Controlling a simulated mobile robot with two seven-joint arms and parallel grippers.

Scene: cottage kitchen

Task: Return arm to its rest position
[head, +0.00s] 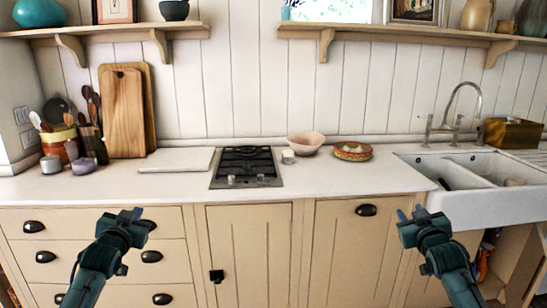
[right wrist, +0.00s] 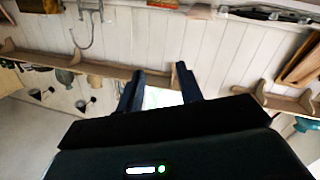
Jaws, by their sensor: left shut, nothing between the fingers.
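My left gripper (head: 132,215) is raised in front of the left drawers in the head view, below counter height in the picture. It is shut and holds nothing. My right gripper (head: 410,214) is raised in front of the cabinet, left of the sink's front. In the right wrist view its two dark fingers (right wrist: 161,80) stand apart with nothing between them. Both arms come up from the bottom edge of the head view and touch nothing that I can see.
The counter holds a hob (head: 246,167), a pink bowl (head: 305,144), a patterned round dish (head: 353,151) and cutting boards (head: 123,112). A white sink (head: 465,207) with a tap (head: 455,122) is at the right. The space between my arms is clear.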

